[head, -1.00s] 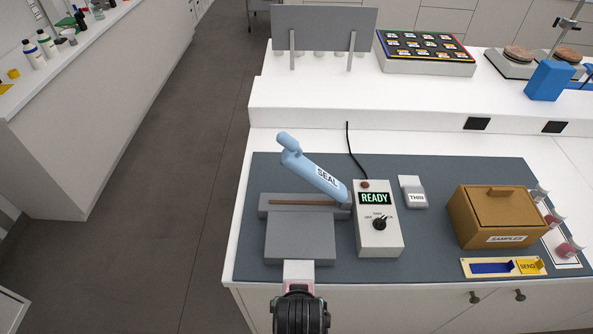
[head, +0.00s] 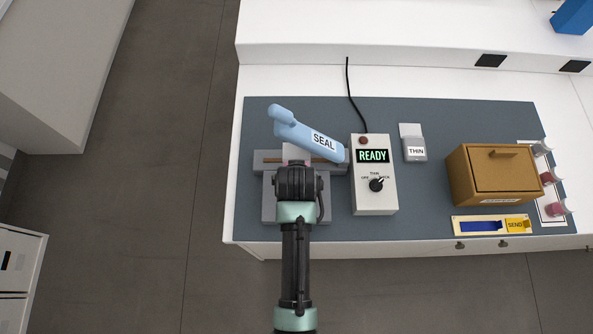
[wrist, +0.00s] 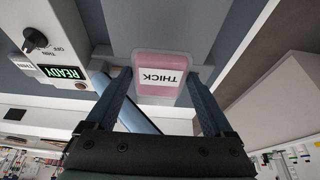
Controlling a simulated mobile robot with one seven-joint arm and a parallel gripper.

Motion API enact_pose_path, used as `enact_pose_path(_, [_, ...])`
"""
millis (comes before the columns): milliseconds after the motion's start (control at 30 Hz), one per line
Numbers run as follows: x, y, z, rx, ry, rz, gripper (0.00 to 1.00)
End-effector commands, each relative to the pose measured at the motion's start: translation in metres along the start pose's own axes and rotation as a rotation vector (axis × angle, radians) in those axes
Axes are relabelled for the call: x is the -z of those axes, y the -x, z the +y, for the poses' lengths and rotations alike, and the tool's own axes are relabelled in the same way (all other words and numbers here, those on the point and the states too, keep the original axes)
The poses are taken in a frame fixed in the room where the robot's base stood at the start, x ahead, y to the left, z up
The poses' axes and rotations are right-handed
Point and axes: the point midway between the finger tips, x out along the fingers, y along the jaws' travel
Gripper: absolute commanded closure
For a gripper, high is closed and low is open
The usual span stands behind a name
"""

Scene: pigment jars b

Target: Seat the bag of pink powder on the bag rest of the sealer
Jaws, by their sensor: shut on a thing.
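The bag of pink powder (wrist: 163,62) shows in the wrist view between my fingers, with a white label reading THICK. My gripper (wrist: 160,78) is shut on it. In the head view my gripper (head: 297,170) is over the sealer's grey bag rest (head: 268,207) and hides most of it. Only a pale end of the bag (head: 292,152) shows there, close to the sealing bar (head: 265,161). The blue SEAL lever (head: 305,132) is raised above the bar. Whether the bag touches the rest is hidden.
The control box (head: 373,190) stands right of the rest, its display reading READY. Further right are a THIN tag (head: 415,150), a brown samples box (head: 480,180), a SEND strip (head: 490,226) and several jars (head: 556,208). The grey mat (head: 430,205) is clear between them.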

Motion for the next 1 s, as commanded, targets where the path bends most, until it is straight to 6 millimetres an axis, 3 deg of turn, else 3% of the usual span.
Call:
enact_pose_path(233, [0.001, 0.002, 0.0, 0.0, 0.0, 0.001, 0.7])
enact_pose_path(733, [-0.017, -0.041, 0.0, 0.0, 0.0, 0.0, 0.7])
enact_pose_path(1000, [-0.021, -0.05, 0.0, 0.0, 0.0, 0.001, 0.7])
